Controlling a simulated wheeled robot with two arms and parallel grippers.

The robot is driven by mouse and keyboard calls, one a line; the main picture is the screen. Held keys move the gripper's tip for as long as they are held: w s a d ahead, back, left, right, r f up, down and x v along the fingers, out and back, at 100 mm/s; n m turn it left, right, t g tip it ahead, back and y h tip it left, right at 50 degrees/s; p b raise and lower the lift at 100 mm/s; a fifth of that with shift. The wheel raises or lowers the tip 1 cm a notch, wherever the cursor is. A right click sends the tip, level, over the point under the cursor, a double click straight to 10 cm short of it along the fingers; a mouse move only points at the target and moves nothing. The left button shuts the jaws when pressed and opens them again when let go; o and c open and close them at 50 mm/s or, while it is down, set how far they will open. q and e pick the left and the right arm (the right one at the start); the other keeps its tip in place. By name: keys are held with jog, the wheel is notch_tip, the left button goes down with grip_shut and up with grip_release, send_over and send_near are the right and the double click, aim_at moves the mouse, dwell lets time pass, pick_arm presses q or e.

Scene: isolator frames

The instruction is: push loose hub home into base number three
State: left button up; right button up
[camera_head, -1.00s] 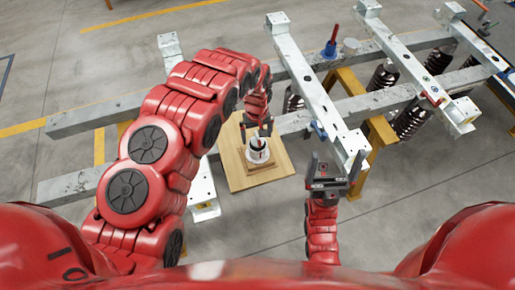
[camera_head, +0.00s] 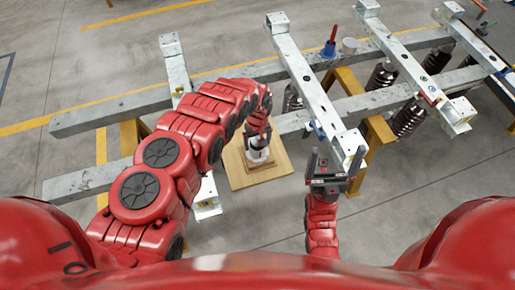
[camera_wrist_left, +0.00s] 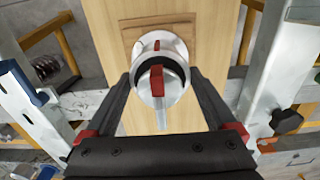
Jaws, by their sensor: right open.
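A round white and silver hub (camera_head: 257,153) with a dark ring and a red mark sits upright on a wooden board (camera_head: 277,178). It also shows in the left wrist view (camera_wrist_left: 172,86), with a silver tab pointing down the picture. My left gripper (camera_head: 258,141) is low over the hub. In the left wrist view its two fingers (camera_wrist_left: 162,82) lie one on each side of the hub; whether they touch it I cannot tell. The base under the hub is mostly hidden, and no number is readable. My right gripper (camera_head: 329,165) is open and empty, right of the board.
Pale metal beams (camera_head: 313,90) stand close right of the board, with dark ribbed insulators (camera_head: 382,76) below. A yellow support (camera_head: 371,130) is beside them. A blue and red tool (camera_head: 330,46) stands on a beam. Floor is clear at lower right.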

pick_arm(q)
grip_shut()
jog(key=shift+w+r, duration=0.15)
jog(key=shift+r, duration=0.15)
